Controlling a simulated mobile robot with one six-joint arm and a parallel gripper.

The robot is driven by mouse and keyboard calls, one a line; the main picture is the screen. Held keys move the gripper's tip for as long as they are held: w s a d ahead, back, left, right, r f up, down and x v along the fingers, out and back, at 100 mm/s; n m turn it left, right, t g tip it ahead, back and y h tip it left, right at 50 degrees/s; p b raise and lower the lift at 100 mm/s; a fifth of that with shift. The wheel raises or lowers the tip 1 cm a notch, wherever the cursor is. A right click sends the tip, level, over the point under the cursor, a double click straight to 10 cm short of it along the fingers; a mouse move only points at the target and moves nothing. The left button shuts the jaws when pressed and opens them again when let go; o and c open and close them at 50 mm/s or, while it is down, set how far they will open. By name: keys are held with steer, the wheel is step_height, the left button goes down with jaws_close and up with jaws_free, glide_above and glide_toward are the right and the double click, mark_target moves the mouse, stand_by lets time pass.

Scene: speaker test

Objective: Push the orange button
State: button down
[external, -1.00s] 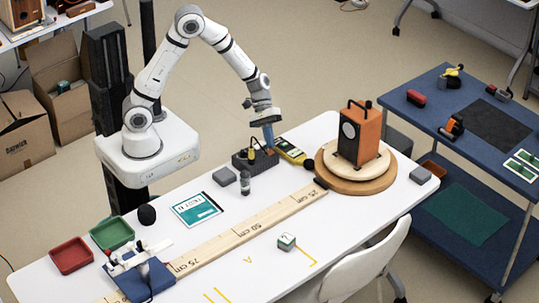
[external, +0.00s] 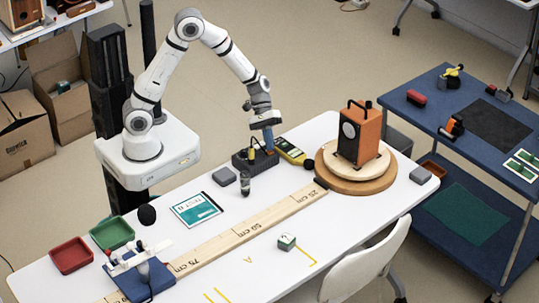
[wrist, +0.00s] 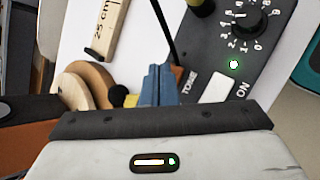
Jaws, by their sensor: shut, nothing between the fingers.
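The dark control box (external: 242,163) stands on the white table, left of the yellow meter.
A yellow meter (external: 291,151) lies close right of my gripper. A small dark cylinder (external: 245,184) is in front of the box, and a grey block (external: 224,176) is left of it. An orange speaker (external: 369,137) stands on a round wooden turntable (external: 330,180) at the right.

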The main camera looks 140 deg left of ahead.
steer(key=shift+f+b, duration=0.4)
steer(key=shift+r, duration=0.15)
stand_by(0.4)
steer(key=shift+r+p, duration=0.6)
steer(key=shift+r, duration=0.2)
step_height(320, 180, up, 6)
steer(key=p, duration=0.3)
steer(key=shift+p, duration=0.4)
